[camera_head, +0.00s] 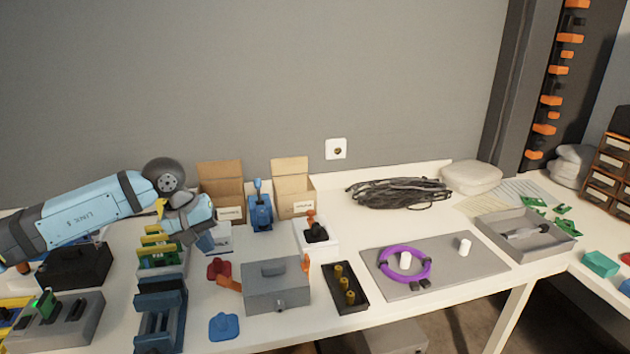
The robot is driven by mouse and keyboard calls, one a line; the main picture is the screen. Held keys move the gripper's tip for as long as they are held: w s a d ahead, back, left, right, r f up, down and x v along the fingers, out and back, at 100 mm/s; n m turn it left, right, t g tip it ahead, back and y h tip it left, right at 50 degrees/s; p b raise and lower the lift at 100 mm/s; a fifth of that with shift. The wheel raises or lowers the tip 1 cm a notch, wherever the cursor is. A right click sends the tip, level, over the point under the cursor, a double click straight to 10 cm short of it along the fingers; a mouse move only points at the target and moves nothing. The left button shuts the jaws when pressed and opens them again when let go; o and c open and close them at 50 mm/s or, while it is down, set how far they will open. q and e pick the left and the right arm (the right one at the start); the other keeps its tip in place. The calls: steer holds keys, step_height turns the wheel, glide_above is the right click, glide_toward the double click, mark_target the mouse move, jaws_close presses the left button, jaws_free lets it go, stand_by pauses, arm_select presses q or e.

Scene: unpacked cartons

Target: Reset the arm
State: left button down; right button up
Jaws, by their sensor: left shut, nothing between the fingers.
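My left arm (85,212) comes in from the left, with light blue links and dark joints. It bends down at a round dark joint. My left gripper (190,236) is low over the table, just above and beside the rack of green and yellow boards (160,258). It looks shut and empty, though its fingertips are small and partly hard to make out. My right arm and gripper are not in view.
Two open cartons (222,190) stand behind the gripper. A blue press (260,208), a grey box (277,285) and a dark tray (345,290) are to its right. Farther right are a plate with a purple ring (428,262) and a grey bin (527,240). Space above the table is clear.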

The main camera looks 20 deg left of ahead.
arm_select(q)
steer(key=s+d+f+n+t+h, duration=0.1)
steer(key=s+d+n+t+h, duration=0.15)
steer(key=d+n+h, duration=0.45)
steer(key=s+d+f+n+t+h, duration=0.1)
steer(key=s+d+n+h, duration=0.3)
steer(key=d+n, duration=0.55)
steer(key=s+d+f+n+t+h, duration=0.1)
steer(key=s+d+n+t+h, duration=0.15)
steer(key=d+n+h, duration=0.6)
steer(key=s+a+f+m+t+y, duration=0.2)
steer(key=s+f+m+y, duration=0.65)
steer(key=m, duration=0.85)
steer(key=s+a+f+m+t+y, duration=0.15)
steer(key=s+f+m+y, duration=0.35)
steer(key=f+m+y, duration=0.9)
step_height(320, 180, up, 20)
steer(key=s+a+m+h+p, duration=0.1)
steer(key=m+h+p, duration=0.2)
steer(key=p, duration=2.4)
steer(key=shift+s+a, duration=0.25)
steer(key=shift+a, duration=0.1)
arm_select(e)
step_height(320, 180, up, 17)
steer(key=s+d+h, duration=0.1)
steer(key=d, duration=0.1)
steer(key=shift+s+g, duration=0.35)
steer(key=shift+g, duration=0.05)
